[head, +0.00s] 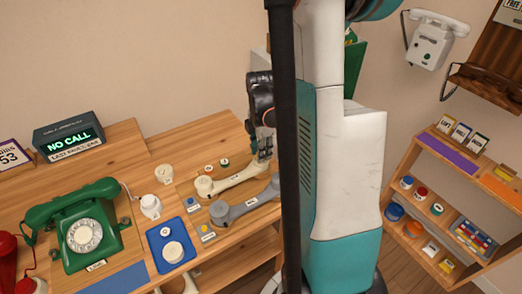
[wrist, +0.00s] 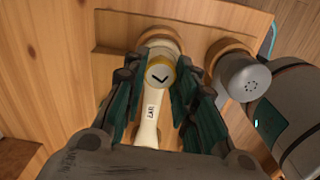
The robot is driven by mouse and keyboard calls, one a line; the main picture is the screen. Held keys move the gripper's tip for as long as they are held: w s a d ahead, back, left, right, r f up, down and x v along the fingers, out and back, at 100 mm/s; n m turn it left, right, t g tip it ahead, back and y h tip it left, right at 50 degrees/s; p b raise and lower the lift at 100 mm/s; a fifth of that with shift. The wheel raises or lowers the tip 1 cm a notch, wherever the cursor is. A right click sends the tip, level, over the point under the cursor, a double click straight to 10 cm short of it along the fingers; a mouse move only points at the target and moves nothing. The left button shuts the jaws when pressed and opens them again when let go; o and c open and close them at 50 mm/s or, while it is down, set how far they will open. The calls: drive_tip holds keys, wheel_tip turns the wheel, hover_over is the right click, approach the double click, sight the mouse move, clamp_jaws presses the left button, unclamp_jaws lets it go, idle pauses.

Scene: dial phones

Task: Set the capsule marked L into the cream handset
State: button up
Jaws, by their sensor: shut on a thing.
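My gripper (head: 263,148) is over the far right end of the cream handset (head: 236,178) on the wooden desk. In the wrist view my gripper (wrist: 159,86) is shut on a round capsule (wrist: 160,75) with a yellow rim and a dark L-like mark on its pale face. The capsule is above the cream handset (wrist: 148,132), close to its end cup, beside a label that seems to read EAR. Whether the capsule touches the cup cannot be told. In the head view the fingers hide the capsule.
A grey handset (head: 245,204) lies beside the cream one; its perforated cap (wrist: 243,78) is right of my fingers. A green dial phone (head: 82,228), a blue tray (head: 158,262) and small white parts are to the left. A shelf (head: 430,185) stands at right.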

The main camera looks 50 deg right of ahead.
drive_tip(key=shift+f+b, duration=0.5)
drive_tip(key=shift+f, duration=0.1)
idle(0.3)
drive_tip(key=o, duration=1)
drive_tip(key=shift+o, duration=0.2)
drive_tip(key=shift+r, duration=0.15)
wheel_tip(320, 180, up, 12)
